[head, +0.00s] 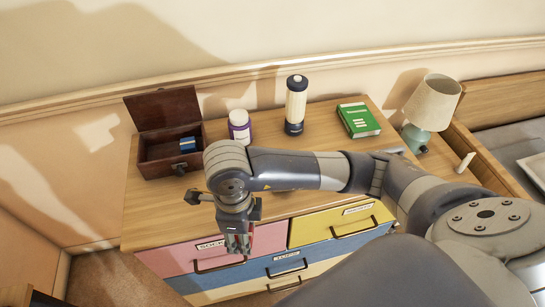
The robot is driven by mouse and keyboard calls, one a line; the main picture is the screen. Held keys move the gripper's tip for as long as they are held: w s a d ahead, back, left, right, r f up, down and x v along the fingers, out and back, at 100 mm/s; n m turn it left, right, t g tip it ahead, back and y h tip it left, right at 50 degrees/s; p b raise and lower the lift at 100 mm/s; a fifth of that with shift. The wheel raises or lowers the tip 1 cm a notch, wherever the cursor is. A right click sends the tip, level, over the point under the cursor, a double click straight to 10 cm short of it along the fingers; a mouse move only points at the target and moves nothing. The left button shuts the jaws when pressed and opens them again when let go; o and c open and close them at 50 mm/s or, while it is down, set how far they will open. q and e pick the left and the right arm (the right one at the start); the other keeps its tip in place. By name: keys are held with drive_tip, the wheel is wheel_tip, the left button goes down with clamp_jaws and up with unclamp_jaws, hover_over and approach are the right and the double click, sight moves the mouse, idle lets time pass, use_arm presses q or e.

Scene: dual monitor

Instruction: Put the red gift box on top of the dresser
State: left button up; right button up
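The dresser (165,215) stands against the wall, with a wooden top and pink, yellow and blue drawers. My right arm comes in from the right across the dresser top. My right gripper (238,246) points down in front of the dresser's front edge, before the pink drawer. Its fingers are small and dark reddish here, and I cannot tell whether they are open or shut. I cannot make out a red gift box in this view. My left gripper is not in view.
A bed (510,125) is at right. The front left top is clear.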

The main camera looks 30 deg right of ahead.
drive_tip(key=shift+a+f+m, duration=0.1)
drive_tip(key=shift+m, duration=0.3)
drive_tip(key=shift+w, duration=0.3)
drive_tip(key=w+d+p, duration=0.1)
drive_tip(key=w, duration=0.3)
drive_tip(key=w+d+f+p, duration=0.1)
drive_tip(key=w+d+p, duration=0.1)
drive_tip(key=w, duration=0.3)
drive_tip(key=w+d+p, duration=0.1)
drive_tip(key=w, duration=0.4)
drive_tip(key=shift+w+d+f, duration=0.2)
drive_tip(key=shift+w, duration=0.05)
wheel_tip(320, 180, down, 2)
drive_tip(key=shift+f+p, duration=0.25)
drive_tip(key=shift+p, duration=0.65)
drive_tip(key=shift+f, duration=0.55)
drive_tip(key=shift+f, duration=0.1)
